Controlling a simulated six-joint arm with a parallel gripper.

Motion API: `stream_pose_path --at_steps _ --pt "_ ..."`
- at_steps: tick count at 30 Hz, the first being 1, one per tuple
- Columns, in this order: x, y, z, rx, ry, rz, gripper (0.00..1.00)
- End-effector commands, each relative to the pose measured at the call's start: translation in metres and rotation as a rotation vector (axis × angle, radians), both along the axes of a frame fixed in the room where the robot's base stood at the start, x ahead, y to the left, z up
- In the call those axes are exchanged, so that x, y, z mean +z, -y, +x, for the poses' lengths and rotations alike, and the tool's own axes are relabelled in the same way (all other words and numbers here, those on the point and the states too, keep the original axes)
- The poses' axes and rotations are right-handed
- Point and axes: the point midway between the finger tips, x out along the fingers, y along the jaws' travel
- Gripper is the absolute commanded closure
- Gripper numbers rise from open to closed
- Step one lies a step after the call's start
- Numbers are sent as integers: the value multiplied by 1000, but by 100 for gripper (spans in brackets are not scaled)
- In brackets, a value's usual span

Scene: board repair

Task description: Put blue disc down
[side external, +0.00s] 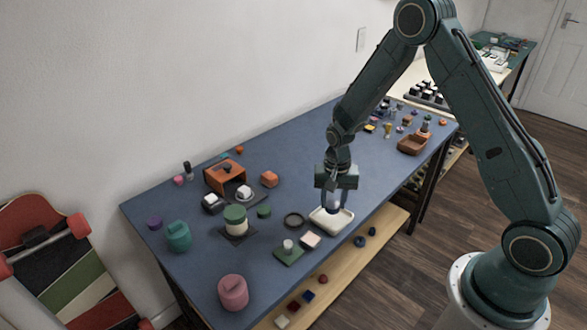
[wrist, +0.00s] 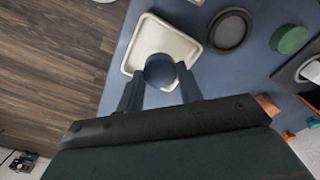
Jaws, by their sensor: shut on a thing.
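The blue disc (wrist: 160,70) is between the fingertips of my gripper (wrist: 160,88) in the wrist view. My gripper is shut on it. In the side view my gripper (side external: 334,203) points down over a white tray (side external: 343,224), and the disc is mostly hidden by the fingers there. The tray also shows in the wrist view (wrist: 143,38), with the disc over its near part. I cannot tell whether the disc touches the tray floor.
A dark round dish (side external: 293,220) lies left of the tray, with a green disc (side external: 264,211) farther left. A pale pink block (side external: 310,240) and a green board with a white peg (side external: 288,250) lie in front. The tray is near the table's front edge.

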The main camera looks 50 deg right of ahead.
Motion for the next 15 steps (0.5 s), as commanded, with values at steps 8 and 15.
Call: stream_pose_path --at_steps 8,15 --pt "-27 0 -1 0 -3 1 82" --pt "-35 0 0 0 0 0 82"
